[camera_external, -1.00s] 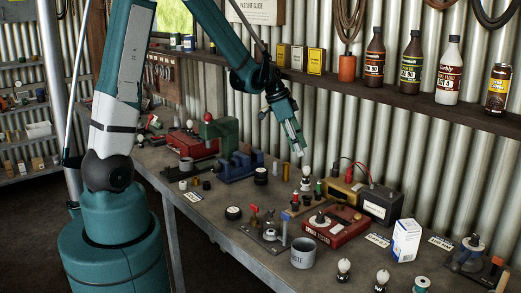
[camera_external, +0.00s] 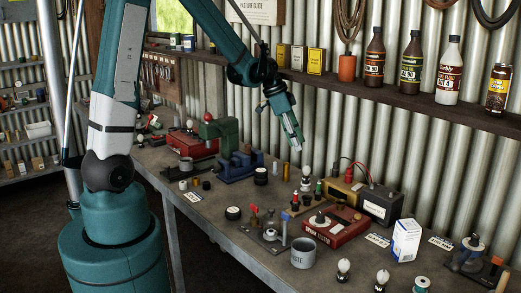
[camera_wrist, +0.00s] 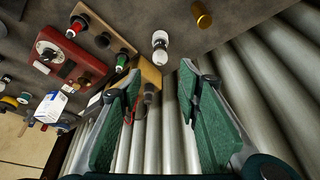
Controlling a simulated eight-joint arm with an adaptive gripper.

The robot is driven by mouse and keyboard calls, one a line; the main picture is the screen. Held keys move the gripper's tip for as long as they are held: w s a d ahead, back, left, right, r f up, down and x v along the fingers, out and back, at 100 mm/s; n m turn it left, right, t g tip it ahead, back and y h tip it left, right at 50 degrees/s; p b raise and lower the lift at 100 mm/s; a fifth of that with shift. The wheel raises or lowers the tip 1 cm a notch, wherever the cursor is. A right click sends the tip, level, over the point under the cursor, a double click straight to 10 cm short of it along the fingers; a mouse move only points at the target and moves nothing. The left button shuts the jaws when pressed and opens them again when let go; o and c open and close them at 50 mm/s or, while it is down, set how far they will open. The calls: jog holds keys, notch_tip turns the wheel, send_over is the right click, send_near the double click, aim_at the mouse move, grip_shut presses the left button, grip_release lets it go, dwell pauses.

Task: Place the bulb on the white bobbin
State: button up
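Two more white bulbs stand near the front edge, one to the left (camera_external: 344,265) and one to the right (camera_external: 382,277). My gripper (camera_external: 297,147) is above the bench, near the wall and over the first bulb; its fingers (camera_wrist: 160,88) are apart with nothing between them. A small white cylinder (camera_external: 183,186), possibly the white bobbin, stands at the left; I cannot tell for sure.
A red tester box (camera_external: 345,231), a black battery box (camera_external: 383,204) and a white carton (camera_external: 406,240) crowd the right side. A brass cylinder (camera_wrist: 201,14) stands near the bulb. A bottle shelf (camera_external: 400,97) runs along the wall.

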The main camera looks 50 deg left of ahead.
jog(key=shift+r, duration=0.1)
jog(key=s+d+r+n+t+y, duration=0.2)
jog(key=s+d+r+n, duration=0.15)
jog(key=s+r, duration=0.95)
jog(key=s+r+n+t, duration=0.1)
jog(key=s+n, duration=0.3)
jog(key=s, duration=1.3)
jog(key=shift+a+r+t+y, duration=0.25)
jog(key=shift+r+t+y, duration=0.15)
jog(key=shift+r, duration=0.1)
jog(key=shift+n, duration=0.25)
